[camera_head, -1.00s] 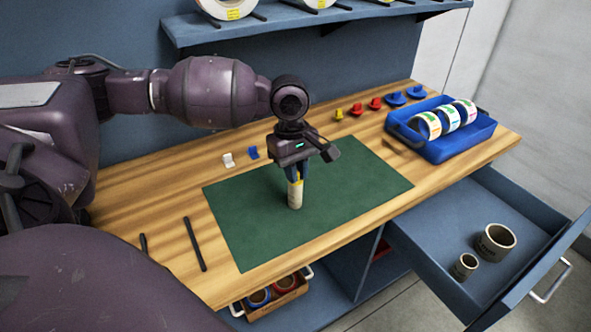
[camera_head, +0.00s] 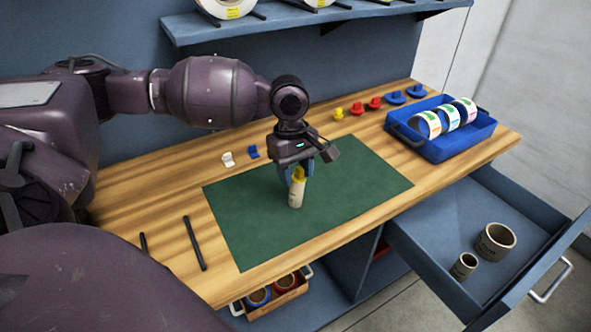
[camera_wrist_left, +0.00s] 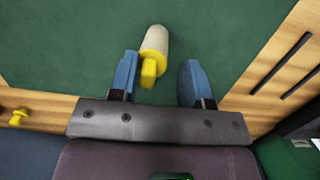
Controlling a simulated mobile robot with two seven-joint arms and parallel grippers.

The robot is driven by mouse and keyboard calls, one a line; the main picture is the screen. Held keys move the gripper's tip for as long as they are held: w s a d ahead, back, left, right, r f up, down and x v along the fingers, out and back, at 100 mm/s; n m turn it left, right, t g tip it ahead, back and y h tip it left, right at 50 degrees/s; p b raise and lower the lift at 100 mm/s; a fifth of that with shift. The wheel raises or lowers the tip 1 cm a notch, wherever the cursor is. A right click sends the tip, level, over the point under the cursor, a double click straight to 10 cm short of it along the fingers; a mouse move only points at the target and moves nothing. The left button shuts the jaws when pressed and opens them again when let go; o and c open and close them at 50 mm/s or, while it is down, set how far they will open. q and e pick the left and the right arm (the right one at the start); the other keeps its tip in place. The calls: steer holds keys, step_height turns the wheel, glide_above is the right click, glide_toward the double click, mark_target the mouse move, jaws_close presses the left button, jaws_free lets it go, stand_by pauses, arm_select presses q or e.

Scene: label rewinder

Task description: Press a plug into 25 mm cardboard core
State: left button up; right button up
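The cardboard core (camera_head: 296,194), a pale narrow tube, stands on the green mat (camera_head: 350,185), leaning slightly in the head view. A yellow plug (camera_head: 299,174) sits at its top end, with its grip part sticking out. In the left wrist view the core (camera_wrist_left: 155,40) and plug (camera_wrist_left: 149,70) also show. My left gripper (camera_wrist_left: 158,78) is open, its blue fingers apart on either side of the plug, which is closer to the left-hand finger. How deep the plug sits cannot be told. My right gripper is not in view.
Red and blue plugs and another yellow plug (camera_head: 339,114) stand along the back of the bench. A blue tray (camera_head: 452,152) holds label rolls at the right. Black rods (camera_head: 195,244) lie at the left.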

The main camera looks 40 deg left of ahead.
mark_target(293, 176)
arm_select(q)
steer(key=r, duration=0.2)
steer(key=r+p, duration=0.1)
steer(key=r, duration=0.2)
steer(key=shift+w+a+r, duration=0.15)
steer(key=shift+a+r, duration=0.2)
steer(key=shift+a, duration=0.05)
steer(key=r, duration=0.1)
steer(key=r+p, duration=0.1)
steer(key=r, duration=0.3)
steer(key=shift+w+a, duration=0.15)
steer(key=shift+a, duration=0.25)
